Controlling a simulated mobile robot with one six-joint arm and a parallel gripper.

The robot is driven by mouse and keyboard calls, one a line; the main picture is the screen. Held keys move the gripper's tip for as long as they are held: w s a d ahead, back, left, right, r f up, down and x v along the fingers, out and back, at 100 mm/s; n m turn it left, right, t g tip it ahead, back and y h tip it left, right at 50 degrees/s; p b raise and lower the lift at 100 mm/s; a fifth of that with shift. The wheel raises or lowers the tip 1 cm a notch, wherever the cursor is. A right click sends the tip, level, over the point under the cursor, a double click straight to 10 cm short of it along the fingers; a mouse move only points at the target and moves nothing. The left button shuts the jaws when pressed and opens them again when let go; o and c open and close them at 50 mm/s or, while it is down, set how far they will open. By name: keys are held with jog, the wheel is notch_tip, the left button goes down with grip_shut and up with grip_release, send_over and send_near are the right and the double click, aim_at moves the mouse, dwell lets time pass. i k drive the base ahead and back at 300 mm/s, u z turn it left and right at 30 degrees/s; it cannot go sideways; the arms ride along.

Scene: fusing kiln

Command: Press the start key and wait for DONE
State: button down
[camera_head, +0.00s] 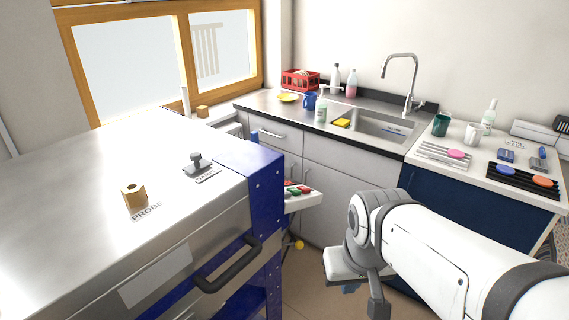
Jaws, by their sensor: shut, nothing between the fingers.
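The kiln (75,185) is a large steel-topped cabinet with blue trim, filling the left; its lid looks closed. A white control panel (307,200) juts from its right side, with small red and green keys (296,189) on top. I cannot read any labels on the keys, and no display or DONE text can be made out. My white and grey arm (425,245) reaches in from the lower right, and its grey joint stands to the right of the panel, apart from it in the picture. I cannot make out my gripper's fingertips.
A dark handle (228,266) sticks out from the kiln's front. Behind are a sink (378,126) and a worktop with cups and trays (443,155). Some floor shows between kiln and cabinets.

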aim_at(294, 191)
jog(key=i, duration=0.85)
jog(key=u, duration=0.05)
